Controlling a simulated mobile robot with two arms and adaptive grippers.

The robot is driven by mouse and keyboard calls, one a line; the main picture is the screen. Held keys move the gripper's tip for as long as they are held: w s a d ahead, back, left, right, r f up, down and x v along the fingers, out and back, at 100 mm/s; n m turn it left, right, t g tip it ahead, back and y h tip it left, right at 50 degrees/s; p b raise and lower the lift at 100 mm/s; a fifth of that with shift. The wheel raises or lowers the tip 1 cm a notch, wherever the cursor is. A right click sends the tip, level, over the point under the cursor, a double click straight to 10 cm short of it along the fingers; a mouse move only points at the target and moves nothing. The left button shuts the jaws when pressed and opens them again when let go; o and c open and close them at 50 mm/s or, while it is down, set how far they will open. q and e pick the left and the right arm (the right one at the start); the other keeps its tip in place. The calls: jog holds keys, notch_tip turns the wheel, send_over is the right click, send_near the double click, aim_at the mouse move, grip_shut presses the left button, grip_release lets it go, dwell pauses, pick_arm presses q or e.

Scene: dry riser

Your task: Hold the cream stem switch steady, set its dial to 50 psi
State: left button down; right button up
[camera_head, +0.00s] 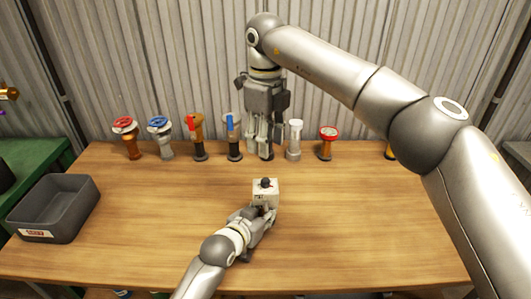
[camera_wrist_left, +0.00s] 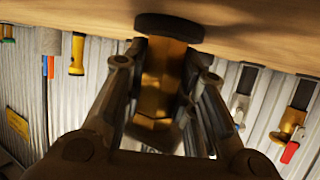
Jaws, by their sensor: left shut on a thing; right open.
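The cream stem switch (camera_head: 265,191) stands in the middle of the wooden table, with a dark dial (camera_head: 265,182) on top. The dial's setting is too small to read. My left gripper (camera_head: 262,212) reaches it from the front and is shut on its lower part. In the left wrist view, a brass stem (camera_wrist_left: 165,75) above a dark round base (camera_wrist_left: 168,27) sits between the left gripper's fingers (camera_wrist_left: 160,100). My right gripper (camera_head: 264,145) is open and empty, pointing down behind the switch, in front of the back row.
Several valves line the table's back, including a red-wheeled one (camera_head: 125,138), a blue-wheeled one (camera_head: 160,138), a white-topped one (camera_head: 294,140) and a red-topped one (camera_head: 328,143). A dark grey bin (camera_head: 88,205) stands at left. The table (camera_head: 370,220) is clear right of the switch.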

jog(key=shift+r, duration=0.3)
pick_arm(q)
jog(key=c, duration=1.1)
grip_release()
